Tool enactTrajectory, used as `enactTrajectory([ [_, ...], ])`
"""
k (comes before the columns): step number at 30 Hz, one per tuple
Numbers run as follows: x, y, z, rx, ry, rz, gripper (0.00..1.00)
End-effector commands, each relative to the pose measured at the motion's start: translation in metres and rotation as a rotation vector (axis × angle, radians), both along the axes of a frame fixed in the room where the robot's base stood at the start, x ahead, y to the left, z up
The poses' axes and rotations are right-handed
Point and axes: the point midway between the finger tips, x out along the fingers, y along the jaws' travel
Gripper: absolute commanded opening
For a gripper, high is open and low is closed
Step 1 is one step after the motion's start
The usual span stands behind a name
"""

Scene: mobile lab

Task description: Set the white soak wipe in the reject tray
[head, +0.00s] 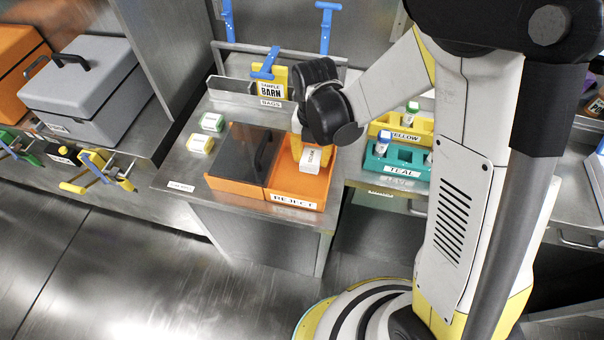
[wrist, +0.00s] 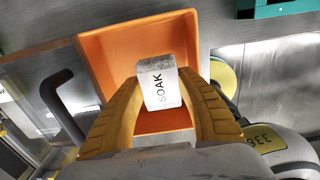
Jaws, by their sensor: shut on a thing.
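The white soak wipe (wrist: 160,84), a small block marked SOAK, is between the yellow fingers of my gripper (wrist: 161,82). In the head view the wipe (head: 311,160) shows at the right part of the orange reject tray (head: 297,187), with my gripper (head: 304,147) above it. My gripper is shut on the wipe. In the wrist view the tray (wrist: 100,52) lies behind and below the wipe. I cannot tell whether the wipe touches the tray floor. The open part of the tray looks otherwise empty.
A dark lid with a handle (head: 242,149) covers the tray's left part. Two small labelled blocks, green (head: 212,122) and yellow (head: 200,144), lie left of it. Behind stands a bags holder (head: 232,86); to the right are yellow (head: 400,127) and teal (head: 398,160) racks.

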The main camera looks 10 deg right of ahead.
Motion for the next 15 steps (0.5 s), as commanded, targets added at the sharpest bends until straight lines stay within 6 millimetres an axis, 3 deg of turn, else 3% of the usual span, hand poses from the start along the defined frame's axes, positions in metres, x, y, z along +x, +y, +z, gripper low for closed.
enactTrajectory([
  [6,-0.004,0.025,-0.016,0.000,0.000,0.000,0.10],
  [10,-0.004,0.025,-0.026,0.000,0.000,-0.002,0.10],
  [15,-0.004,0.025,-0.054,0.000,0.000,-0.002,0.10],
])
